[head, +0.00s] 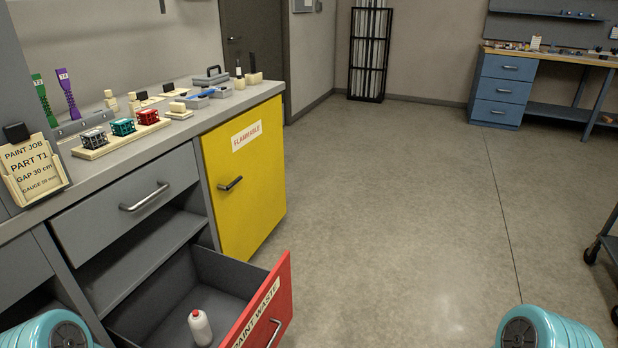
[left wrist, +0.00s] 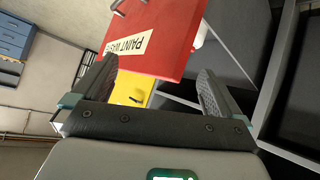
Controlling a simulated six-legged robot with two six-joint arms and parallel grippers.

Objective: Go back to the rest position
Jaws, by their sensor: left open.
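My left gripper (left wrist: 157,92) shows in the left wrist view with its two fingers wide apart and nothing between them. Beyond its fingers is the red front of the paint waste drawer (left wrist: 150,40), and part of the yellow cabinet door shows below that. In the head view only rounded teal parts of my arms show at the bottom left and bottom right corners. Neither gripper shows in the head view. The paint waste drawer (head: 262,308) is pulled out, and a white bottle with a red cap (head: 200,328) stands inside it.
The grey counter (head: 190,132) on the left carries lattice blocks, a sign and small tools. The yellow flammable door (head: 245,180) is shut. The floor (head: 400,200) ahead is clear. A blue bench (head: 503,90) stands far right, and a cart (head: 605,250) is at the right edge.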

